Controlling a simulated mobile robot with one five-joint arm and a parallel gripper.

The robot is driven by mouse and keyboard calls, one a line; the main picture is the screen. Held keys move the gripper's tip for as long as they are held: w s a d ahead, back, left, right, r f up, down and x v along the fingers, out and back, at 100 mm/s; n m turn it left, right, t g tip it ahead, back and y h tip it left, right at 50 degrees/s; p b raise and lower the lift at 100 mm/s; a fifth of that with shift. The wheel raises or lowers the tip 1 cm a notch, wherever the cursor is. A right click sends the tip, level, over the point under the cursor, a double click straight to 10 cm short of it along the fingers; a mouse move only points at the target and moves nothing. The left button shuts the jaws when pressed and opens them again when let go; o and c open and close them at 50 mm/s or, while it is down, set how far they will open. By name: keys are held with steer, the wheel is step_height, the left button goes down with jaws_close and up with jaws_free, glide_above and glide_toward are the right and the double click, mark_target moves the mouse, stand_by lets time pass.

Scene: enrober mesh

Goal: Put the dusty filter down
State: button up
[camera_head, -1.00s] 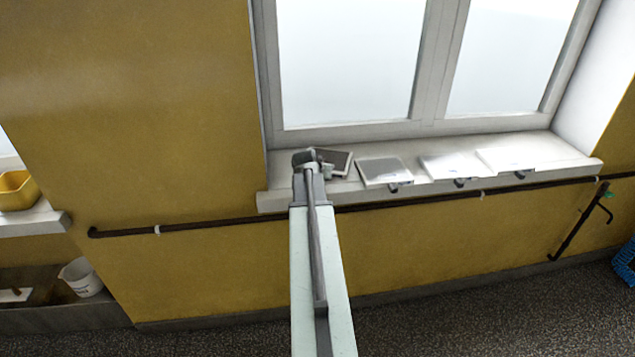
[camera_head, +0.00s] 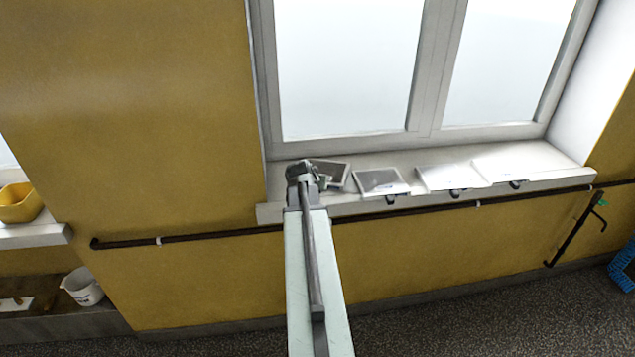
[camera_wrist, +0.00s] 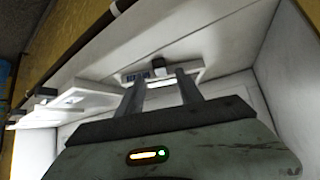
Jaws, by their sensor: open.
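The dusty filter, a dark grey-faced framed panel (camera_head: 331,173), lies on the window sill (camera_head: 270,211) at its left end. My gripper (camera_head: 302,170) is right beside it and covers its left part in the head view. In the wrist view my gripper (camera_wrist: 162,80) has its two fingers spread apart. The filter's pale frame (camera_wrist: 199,76) shows at the fingertips, with a dark tab and a small label near its edge. I cannot tell whether the fingers touch it.
Several paler filters lie along the sill to the right, the nearest one (camera_head: 380,182) close by. A dark rail (camera_head: 400,213) runs below the sill. A yellow bin (camera_head: 18,203) and a white bucket (camera_head: 82,287) stand at the left. The window is behind.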

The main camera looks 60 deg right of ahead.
steer(key=p+v, duration=0.3)
steer(key=v, duration=0.4)
steer(key=shift+p, duration=0.3)
steer(key=w+a+f+n+y, duration=0.2)
steer(key=w+a, duration=0.2)
steer(key=a, duration=0.5)
steer(key=w+a+f+n+y, duration=0.15)
steer(key=w+a, duration=0.35)
steer(key=a, duration=0.5)
steer(key=w+a+f+n+y, duration=0.2)
steer(key=w+a+n, duration=0.15)
steer(key=a, duration=0.55)
steer(key=s+a+f+n+g+y, duration=0.1)
steer(key=a+n+g+y, duration=0.2)
steer(key=a, duration=2.5)
steer(key=n, duration=0.3)
steer(key=shift+s+f+n, duration=0.25)
steer(key=shift+s+n, duration=0.05)
steer(key=shift+n, duration=0.1)
steer(key=shift+o, duration=0.5)
steer(key=shift+a, duration=0.2)
